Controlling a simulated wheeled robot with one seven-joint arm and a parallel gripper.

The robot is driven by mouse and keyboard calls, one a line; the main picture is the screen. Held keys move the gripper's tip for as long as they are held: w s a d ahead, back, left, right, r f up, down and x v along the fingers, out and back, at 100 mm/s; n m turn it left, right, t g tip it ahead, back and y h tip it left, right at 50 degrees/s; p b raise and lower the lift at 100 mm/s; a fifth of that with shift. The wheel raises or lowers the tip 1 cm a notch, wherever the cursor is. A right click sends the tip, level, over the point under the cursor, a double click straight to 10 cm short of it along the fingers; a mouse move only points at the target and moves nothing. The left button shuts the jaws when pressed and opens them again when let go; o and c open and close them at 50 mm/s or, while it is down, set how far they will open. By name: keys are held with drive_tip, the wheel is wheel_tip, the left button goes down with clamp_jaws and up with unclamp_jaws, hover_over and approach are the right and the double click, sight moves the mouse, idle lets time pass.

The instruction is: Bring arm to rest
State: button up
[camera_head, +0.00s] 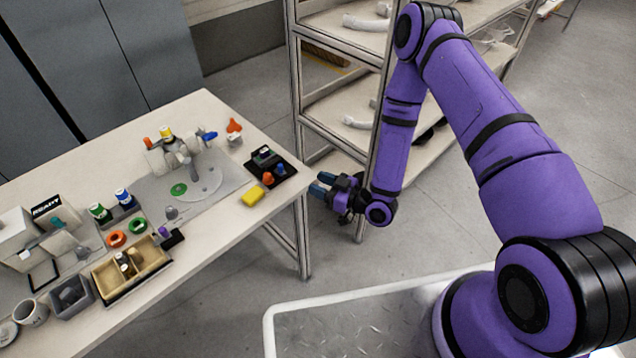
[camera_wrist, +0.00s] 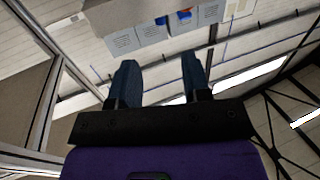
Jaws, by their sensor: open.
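My purple arm (camera_head: 515,140) rises on the right in the head view and bends over at a high elbow. Its forearm (camera_head: 398,125) hangs down in front of the metal shelf rack. My gripper (camera_head: 320,183) is at the lower end, just off the right end of the table, with its blue fingers pointing left. In the wrist view the gripper (camera_wrist: 160,80) has its two dark blue fingers apart, with nothing between them. The wrist camera looks up past the fingers toward the ceiling.
The shelf rack (camera_head: 335,107) with pale items stands behind my forearm. My railed base platform lies in front; floor is open between.

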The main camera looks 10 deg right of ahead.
drive_tip(key=w+d+r+n+g+h, duration=0.1)
drive_tip(key=w+d+r+h, duration=0.15)
drive_tip(key=w+r, duration=0.35)
drive_tip(key=w+d+r+h, duration=0.2)
drive_tip(key=w+r+h, duration=0.1)
drive_tip(key=r, duration=0.5)
drive_tip(key=s+d+r+m+h, duration=0.2)
drive_tip(key=s+d+r+h, duration=0.3)
drive_tip(key=r, duration=0.6)
drive_tip(key=s+d+r+m+h, duration=0.1)
drive_tip(key=d+r+m+h, duration=0.2)
drive_tip(key=d+r, duration=0.55)
drive_tip(key=s+r+m+g, duration=0.1)
drive_tip(key=s+r+m, duration=0.1)
drive_tip(key=s+r, duration=0.3)
drive_tip(key=s+r+m+g, duration=0.2)
drive_tip(key=s+r, duration=0.3)
drive_tip(key=s, duration=0.9)
drive_tip(key=s+d+r+m+g, duration=0.1)
drive_tip(key=s+r, duration=0.3)
drive_tip(key=s, duration=0.5)
drive_tip(key=shift+s+r+m+g+h, duration=0.35)
drive_tip(key=shift+s+r+m+g, duration=0.05)
drive_tip(key=shift+m, duration=0.3)
